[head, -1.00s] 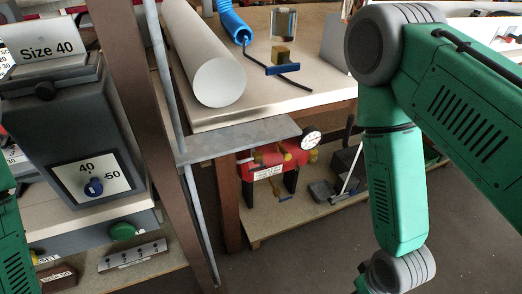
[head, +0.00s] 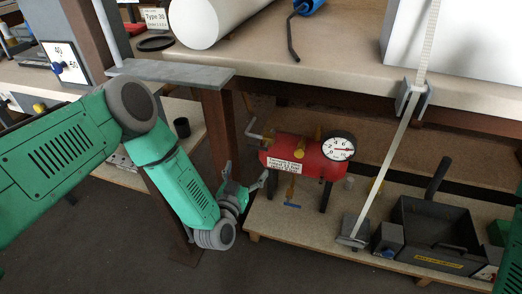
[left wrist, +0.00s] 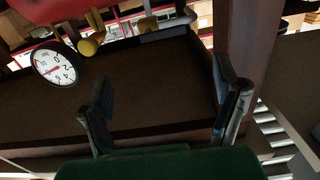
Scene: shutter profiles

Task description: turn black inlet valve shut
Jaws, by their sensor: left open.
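A red tank (head: 300,155) with a white label, yellow fittings and a round gauge (head: 338,147) stands on the low shelf. A bent grey pipe or lever (head: 258,130) sticks out at its left end. I cannot clearly make out a black inlet valve; a dark bar (left wrist: 165,33) beside a yellow fitting (left wrist: 91,45) in the left wrist view may be part of it. My left gripper (head: 245,182) is just left of the tank, apart from it. The left wrist view shows its two fingers (left wrist: 163,75) wide apart with nothing between them. My right gripper is not in view.
A brown table leg (head: 217,130) stands close behind my left gripper. The bench edge (head: 330,75) overhangs the shelf. A blue-handled part (head: 291,205) lies under the tank. A slanted pale bar (head: 385,170) and a black tray (head: 430,228) are to the right.

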